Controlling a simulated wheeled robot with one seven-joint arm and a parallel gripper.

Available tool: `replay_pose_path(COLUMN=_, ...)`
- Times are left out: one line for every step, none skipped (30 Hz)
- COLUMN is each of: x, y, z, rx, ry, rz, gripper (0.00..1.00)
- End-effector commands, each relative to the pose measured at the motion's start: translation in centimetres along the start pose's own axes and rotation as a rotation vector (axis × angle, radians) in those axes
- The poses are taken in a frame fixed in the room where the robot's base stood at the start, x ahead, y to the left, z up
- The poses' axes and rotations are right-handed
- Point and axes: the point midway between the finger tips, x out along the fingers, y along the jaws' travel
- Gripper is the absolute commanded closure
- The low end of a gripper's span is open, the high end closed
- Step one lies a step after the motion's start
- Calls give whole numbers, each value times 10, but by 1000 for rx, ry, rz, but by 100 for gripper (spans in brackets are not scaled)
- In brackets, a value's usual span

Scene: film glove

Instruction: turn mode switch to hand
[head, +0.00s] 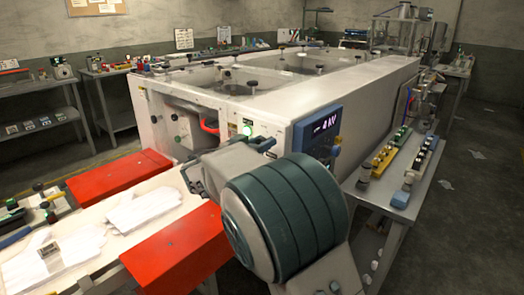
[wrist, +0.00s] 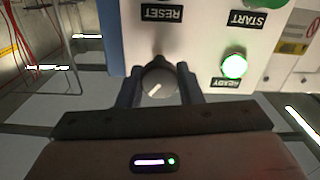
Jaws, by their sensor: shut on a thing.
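The mode switch (wrist: 156,86) is a round grey knob with a white pointer line, on the pale control panel (wrist: 205,45) in the wrist view. The line lies slanted; no position label for the switch can be read. My gripper (wrist: 158,80) has one dark finger on each side of the knob and is shut on it. In the head view my arm covers the front of the panel, and the switch cannot be made out there.
A lit green READY lamp (wrist: 234,66) is beside the switch, near inverted RESET and START labels. In the head view, a blue display (head: 318,125) reads 4 kV. Red blocks (head: 118,177) and white gloves (head: 143,208) lie on the left.

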Motion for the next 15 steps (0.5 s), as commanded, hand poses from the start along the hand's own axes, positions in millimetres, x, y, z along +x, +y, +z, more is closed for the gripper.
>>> replay_pose_path(x=0, y=0, z=7, rx=-29, ry=0, rz=2, gripper=90)
replay_pose_path(x=0, y=0, z=8, rx=-51, ry=0, rz=2, gripper=90)
replay_pose_path(x=1, y=-1, z=8, rx=-82, ry=0, rz=2, gripper=90)
replay_pose_path(x=1, y=0, z=8, rx=-108, ry=0, rz=2, gripper=90)
replay_pose_path(x=1, y=0, z=8, rx=-135, ry=0, rz=3, gripper=90)
replay_pose_path(x=1, y=-1, z=7, rx=-171, ry=0, rz=2, gripper=90)
replay_pose_path(x=0, y=-1, z=7, rx=-200, ry=0, rz=2, gripper=90)
replay_pose_path(x=0, y=-1, z=6, rx=-229, ry=0, rz=2, gripper=90)
replay_pose_path(x=0, y=-1, z=6, rx=-268, ry=-1, rz=2, gripper=90)
replay_pose_path(x=0, y=-1, z=6, rx=-297, ry=-1, rz=1, gripper=90)
replay_pose_path(x=0, y=-2, z=5, rx=-326, ry=-1, rz=1, gripper=90)
replay_pose_path(x=0, y=-2, z=5, rx=-364, ry=-1, rz=1, gripper=90)
replay_pose_path(x=0, y=-2, z=5, rx=-393, ry=-1, rz=2, gripper=90)
replay_pose_path(x=0, y=-2, z=4, rx=-421, ry=-1, rz=2, gripper=90)
replay_pose_path(x=0, y=-2, z=4, rx=-461, ry=-1, rz=2, gripper=90)
